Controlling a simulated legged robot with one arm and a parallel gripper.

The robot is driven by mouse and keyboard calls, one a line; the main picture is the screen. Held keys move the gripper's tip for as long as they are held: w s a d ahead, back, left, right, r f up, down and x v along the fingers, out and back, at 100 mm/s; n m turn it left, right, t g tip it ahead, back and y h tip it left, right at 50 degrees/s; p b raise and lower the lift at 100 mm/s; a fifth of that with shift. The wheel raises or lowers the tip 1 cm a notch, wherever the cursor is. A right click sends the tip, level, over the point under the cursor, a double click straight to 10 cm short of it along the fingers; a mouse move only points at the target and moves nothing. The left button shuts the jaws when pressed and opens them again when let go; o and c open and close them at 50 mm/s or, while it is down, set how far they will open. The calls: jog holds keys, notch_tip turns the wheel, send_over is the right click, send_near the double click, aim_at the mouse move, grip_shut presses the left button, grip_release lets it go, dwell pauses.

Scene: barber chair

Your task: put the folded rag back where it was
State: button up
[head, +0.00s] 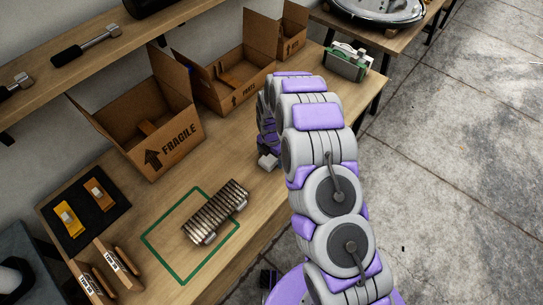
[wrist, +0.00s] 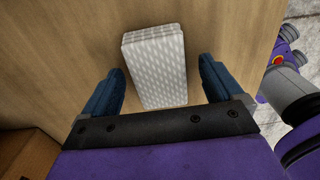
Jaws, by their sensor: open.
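The folded rag (wrist: 155,65) is a pale block with a woven pattern in the wrist view. It lies over the wooden bench top, between the two blue fingers of my gripper (wrist: 160,72). The fingers are open, with a gap on each side of the rag. I cannot tell how far the gripper is above the wood. In the head view my arm hides most of the gripper. A small pale piece (head: 267,160) shows beside the arm there, and I cannot tell whether it is the rag.
The bench (head: 245,215) holds a ribbed metal part (head: 215,211) in a green outline (head: 160,259). A FRAGILE box (head: 180,142) and two other open boxes stand along the back. A black mat (head: 90,222) lies left. A green-and-white item (head: 347,62) stands at the far end.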

notch_tip(320, 180, up, 12)
jog(key=p, duration=0.2)
jog(key=shift+f+p, duration=0.2)
jog(key=shift+p, duration=0.1)
jog(key=s+d+r+m, duration=0.5)
jog(key=s+r+m, duration=0.25)
jog(key=r, duration=0.25)
jog(key=s+d+r+m, duration=0.4)
jog(key=s+r+m, duration=0.2)
jog(key=s+r, duration=0.3)
jog(key=s+d+r+m, duration=0.2)
jog(key=s+m, duration=0.3)
jog(key=s, duration=0.2)
jog(key=s+d+r+m+g, duration=0.1)
jog(key=s+d+r+m, duration=0.1)
jog(key=s+m, duration=0.3)
jog(key=s+d+r+m, duration=0.3)
jog(key=s+m, duration=0.2)
jog(key=s, duration=0.6)
jog(key=shift+s+d+g, duration=0.15)
jog(key=shift+d+g, duration=0.1)
jog(key=shift+g, duration=0.15)
